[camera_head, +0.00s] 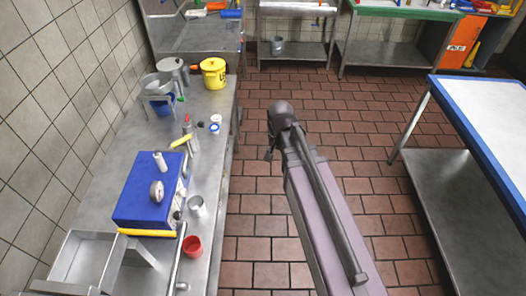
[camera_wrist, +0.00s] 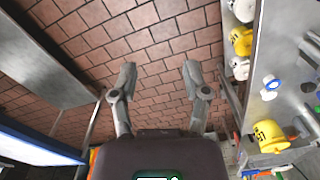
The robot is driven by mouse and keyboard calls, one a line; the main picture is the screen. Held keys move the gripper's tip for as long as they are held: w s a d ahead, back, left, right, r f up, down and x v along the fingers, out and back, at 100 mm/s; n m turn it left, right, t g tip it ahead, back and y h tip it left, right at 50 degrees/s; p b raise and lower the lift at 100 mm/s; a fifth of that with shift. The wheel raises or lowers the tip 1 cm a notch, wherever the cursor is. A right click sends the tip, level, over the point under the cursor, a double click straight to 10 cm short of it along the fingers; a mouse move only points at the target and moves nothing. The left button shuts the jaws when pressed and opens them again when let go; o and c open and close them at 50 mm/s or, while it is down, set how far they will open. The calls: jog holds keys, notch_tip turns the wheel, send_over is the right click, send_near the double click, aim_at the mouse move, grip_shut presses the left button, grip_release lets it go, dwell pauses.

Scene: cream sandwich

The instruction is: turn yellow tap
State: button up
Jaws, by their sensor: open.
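Two yellow handle-like parts show at the blue box (camera_head: 140,190) on the left bench in the head view. One is a short yellow handle (camera_head: 181,142) beside a grey and red fitting. The other is a longer yellow bar (camera_head: 147,232) along the box's front edge. I cannot tell for sure which is the yellow tap. My gripper (camera_wrist: 160,78) is open and empty in the wrist view, over the tiled floor. In the head view my arm reaches over the aisle right of the bench, its end apart from both yellow parts.
The steel bench (camera_head: 222,118) also holds a yellow pot (camera_head: 213,76), a red cup (camera_head: 192,246), a metal cup (camera_head: 197,206) and a steel tray (camera_head: 85,262). A white-topped table (camera_head: 490,115) stands at right. The tiled floor between is clear.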

jog(key=s+d+n, duration=0.4)
jog(key=s+d, duration=0.2)
jog(key=d, duration=0.2)
jog(key=shift+f+n, duration=0.15)
jog(key=shift+n, duration=0.15)
jog(key=shift+w, duration=0.1)
